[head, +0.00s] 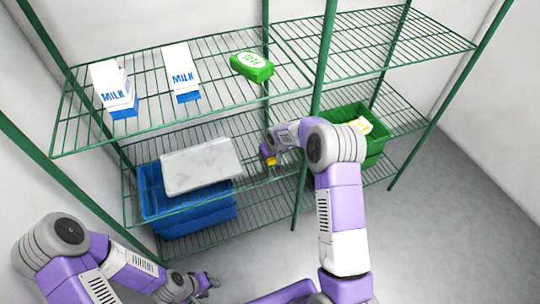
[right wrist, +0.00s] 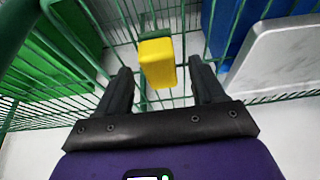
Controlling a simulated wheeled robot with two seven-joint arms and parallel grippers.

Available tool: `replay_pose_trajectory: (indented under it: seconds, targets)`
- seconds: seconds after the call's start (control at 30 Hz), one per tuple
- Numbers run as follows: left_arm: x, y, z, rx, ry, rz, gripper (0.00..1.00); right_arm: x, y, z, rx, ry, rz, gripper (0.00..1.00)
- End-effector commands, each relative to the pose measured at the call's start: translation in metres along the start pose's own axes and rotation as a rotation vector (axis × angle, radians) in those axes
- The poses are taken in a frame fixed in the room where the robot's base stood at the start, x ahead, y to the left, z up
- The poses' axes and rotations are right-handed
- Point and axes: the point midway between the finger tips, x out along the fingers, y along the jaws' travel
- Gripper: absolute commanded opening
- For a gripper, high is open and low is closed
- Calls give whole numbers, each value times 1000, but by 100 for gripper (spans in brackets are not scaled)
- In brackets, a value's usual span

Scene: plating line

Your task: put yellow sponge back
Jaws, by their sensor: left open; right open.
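The yellow sponge (right wrist: 157,62) sits between the fingers of my right gripper (right wrist: 160,72) in the right wrist view, with a gap to each finger. A narrow dark green strip shows along its edge. In the head view only a small yellow patch of the sponge (head: 271,160) shows beside my right gripper (head: 266,156), at the lower wire shelf; the wrist hides the rest. The right gripper is open. My left gripper (head: 206,284) is open and empty, low at the front, away from the shelves.
On the lower shelf (head: 270,184), blue crates (head: 188,215) with a pale grey tray (head: 202,166) stand left of the sponge; a green crate (head: 376,146) holding a yellow-and-white item stands right. The upper shelf holds two milk cartons (head: 182,72) and a green box (head: 252,66). A green post (head: 319,75) stands nearby.

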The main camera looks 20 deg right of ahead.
Motion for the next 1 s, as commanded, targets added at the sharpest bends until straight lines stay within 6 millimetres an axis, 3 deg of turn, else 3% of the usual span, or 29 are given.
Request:
replay_pose_trajectory:
  seconds: [0.03, 0.2, 0.4, 0.6, 0.73, 0.87, 1.0]
  targets:
    - [-6, 2, 0, 0, 0, 0, 43, -16, 0, -2, 0, 3, 0, 69]
    - [-18, 7, 1, 0, 0, 0, 43, -54, 0, -3, 0, 4, 1, 69]
    - [-26, 10, 1, 0, 0, 0, 43, -88, 0, -2, 0, 3, 0, 69]
    - [-29, 11, 1, 0, 0, 0, 43, -102, 0, -1, 0, 1, 0, 69]
    - [-29, 11, 1, 0, 0, 0, 43, -95, -6, 9, 2, -13, -15, 69]
    - [-29, 11, 1, 0, 0, 0, 43, -60, -37, 63, 25, -78, -98, 69]
    - [-29, 11, 1, 0, 0, 0, 43, -22, -91, 167, 107, -190, -224, 69]
